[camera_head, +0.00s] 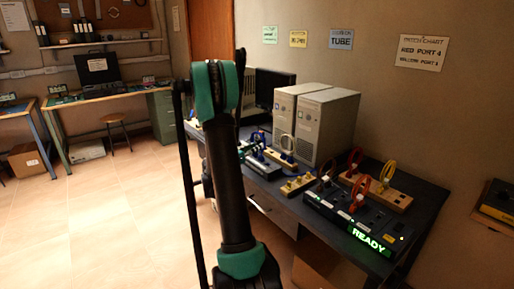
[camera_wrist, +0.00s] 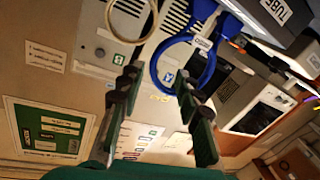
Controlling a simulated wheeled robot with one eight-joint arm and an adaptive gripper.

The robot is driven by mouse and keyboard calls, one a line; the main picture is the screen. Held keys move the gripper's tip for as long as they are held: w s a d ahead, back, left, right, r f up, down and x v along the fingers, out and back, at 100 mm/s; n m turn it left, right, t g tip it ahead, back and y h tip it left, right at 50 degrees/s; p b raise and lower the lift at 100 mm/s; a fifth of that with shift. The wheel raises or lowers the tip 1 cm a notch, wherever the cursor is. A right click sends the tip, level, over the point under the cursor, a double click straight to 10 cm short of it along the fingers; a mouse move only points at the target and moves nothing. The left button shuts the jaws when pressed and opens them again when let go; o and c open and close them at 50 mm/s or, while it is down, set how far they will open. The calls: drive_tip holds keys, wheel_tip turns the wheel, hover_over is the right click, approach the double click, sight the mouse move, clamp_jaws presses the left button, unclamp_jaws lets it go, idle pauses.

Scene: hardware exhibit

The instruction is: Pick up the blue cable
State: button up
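The blue cable (camera_wrist: 212,66) is a thick loop at the top middle of the wrist view, with a small white label on it. My gripper (camera_wrist: 157,76) is open, with one dark green finger on each side of the picture's middle. The lower part of the loop shows at the fingertips, close to the right one; I cannot tell whether they touch. Nothing is held between the fingers. In the head view small blue parts (camera_head: 289,158) show on the bench beside my arm; my arm hides part of that area and my gripper's fingers.
A pale cable loop (camera_wrist: 131,39) hangs left of the blue one. Two computer towers (camera_head: 327,125) stand behind on the dark bench (camera_head: 427,197). A black box lit READY (camera_head: 368,239), with red and yellow loops (camera_head: 388,172) near it, is at right.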

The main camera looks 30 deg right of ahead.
drive_tip(key=x, duration=0.4)
drive_tip(key=shift+d, duration=0.2)
drive_tip(key=x, duration=0.4)
drive_tip(key=shift+s+d+f, duration=0.25)
drive_tip(key=shift+s, duration=0.05)
drive_tip(key=shift+w+d, duration=0.2)
drive_tip(key=shift+d, duration=0.25)
clamp_jaws()
